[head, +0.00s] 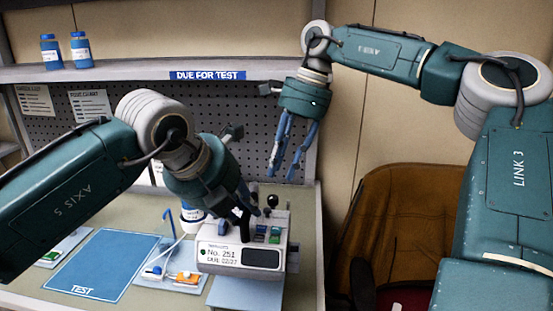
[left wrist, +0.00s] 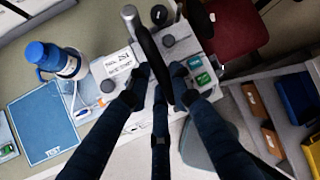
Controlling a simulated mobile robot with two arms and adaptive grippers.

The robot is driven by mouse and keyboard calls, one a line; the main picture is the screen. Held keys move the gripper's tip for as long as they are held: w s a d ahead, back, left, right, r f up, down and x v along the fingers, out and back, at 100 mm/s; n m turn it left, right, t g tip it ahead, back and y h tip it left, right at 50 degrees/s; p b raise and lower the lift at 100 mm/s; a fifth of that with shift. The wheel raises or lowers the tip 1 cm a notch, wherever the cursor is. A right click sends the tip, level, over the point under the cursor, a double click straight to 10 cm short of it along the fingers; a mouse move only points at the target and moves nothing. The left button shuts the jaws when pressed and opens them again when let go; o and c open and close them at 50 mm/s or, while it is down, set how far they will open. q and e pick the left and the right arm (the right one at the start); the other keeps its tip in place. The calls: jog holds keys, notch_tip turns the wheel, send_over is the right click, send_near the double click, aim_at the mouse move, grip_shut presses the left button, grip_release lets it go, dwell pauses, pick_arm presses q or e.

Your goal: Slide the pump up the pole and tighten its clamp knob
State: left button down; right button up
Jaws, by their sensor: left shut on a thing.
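The pump is a pale box labelled No. 251 (head: 228,254) on the bench, with a dark display and green and blue buttons on top. It also shows in the left wrist view (left wrist: 122,62). A dark curved handle (left wrist: 150,50) rises from it. My left gripper (head: 243,208) is above the pump, its fingers (left wrist: 160,88) shut around this handle. A black round knob (head: 272,200) stands at the pump's back; two dark knobs show in the wrist view, one of them here (left wrist: 168,41). My right gripper (head: 286,165) hangs behind and above the pump, fingers apart and empty. I cannot make out a pole.
A blue TEST mat (head: 100,262) and a small tray (head: 172,277) lie left of the pump. A blue-capped bottle (left wrist: 65,60) stands close beside it. A shelf (head: 130,73) crosses the back.

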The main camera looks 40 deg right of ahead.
aim_at(276, 196)
jog(key=shift+s+a+r+n, duration=0.1)
jog(key=shift+a+r+n, duration=0.2)
jog(key=shift+a+r, duration=0.55)
jog(key=shift+f, duration=4.05)
